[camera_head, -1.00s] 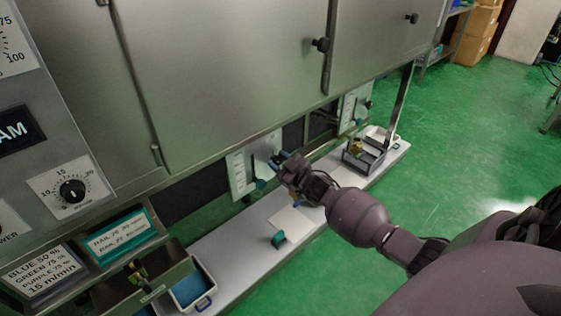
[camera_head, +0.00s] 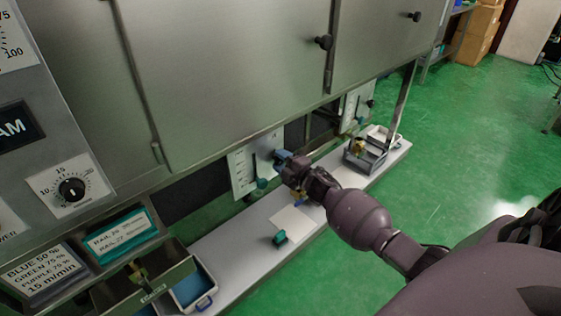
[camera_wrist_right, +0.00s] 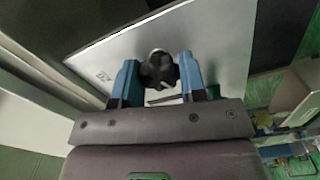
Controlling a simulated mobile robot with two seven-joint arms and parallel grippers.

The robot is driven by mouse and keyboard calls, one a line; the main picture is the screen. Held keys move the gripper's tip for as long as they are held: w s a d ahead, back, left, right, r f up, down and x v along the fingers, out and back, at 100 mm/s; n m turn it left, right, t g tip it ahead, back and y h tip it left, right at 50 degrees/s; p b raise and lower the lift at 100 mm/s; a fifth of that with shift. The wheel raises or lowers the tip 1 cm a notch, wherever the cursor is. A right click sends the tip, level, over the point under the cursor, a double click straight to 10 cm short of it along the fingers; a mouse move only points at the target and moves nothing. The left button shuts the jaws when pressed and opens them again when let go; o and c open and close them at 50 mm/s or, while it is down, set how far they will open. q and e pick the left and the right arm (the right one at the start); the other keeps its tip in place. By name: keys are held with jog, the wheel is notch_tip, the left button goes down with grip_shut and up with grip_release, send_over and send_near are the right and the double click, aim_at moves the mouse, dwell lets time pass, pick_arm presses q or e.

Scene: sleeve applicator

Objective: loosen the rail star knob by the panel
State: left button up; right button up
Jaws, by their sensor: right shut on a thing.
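The rail star knob (camera_wrist_right: 159,70) is black and lobed, on a grey metal plate (camera_wrist_right: 220,40) in the right wrist view. My right gripper (camera_wrist_right: 158,78) has its two blue fingers on either side of the knob and is shut on it. In the head view my right gripper (camera_head: 281,157) is at the right part of the light panel (camera_head: 242,174) with a scale, below the steel cabinet, and hides the knob. My left gripper is not in view.
A white bench ledge (camera_head: 240,236) runs below, with a white sheet (camera_head: 292,223) and a green piece (camera_head: 280,238) on it. A grey tray (camera_head: 366,160) stands farther right, a blue-lined bin (camera_head: 192,287) at lower left. The cabinet (camera_head: 230,80) overhangs the panel.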

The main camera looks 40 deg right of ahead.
jog(key=n, duration=0.3)
jog(key=shift+f, duration=0.15)
jog(key=shift+n+b, duration=0.4)
jog(key=shift+n, duration=0.4)
jog(key=o, duration=0.9)
jog(key=shift+s+d+p, duration=0.2)
jog(key=shift+s+p, duration=0.2)
jog(key=shift+s, duration=2.3)
jog(key=shift+s+d+p, duration=0.2)
jog(key=shift+s+p, duration=0.2)
jog(key=shift+s, duration=2.3)
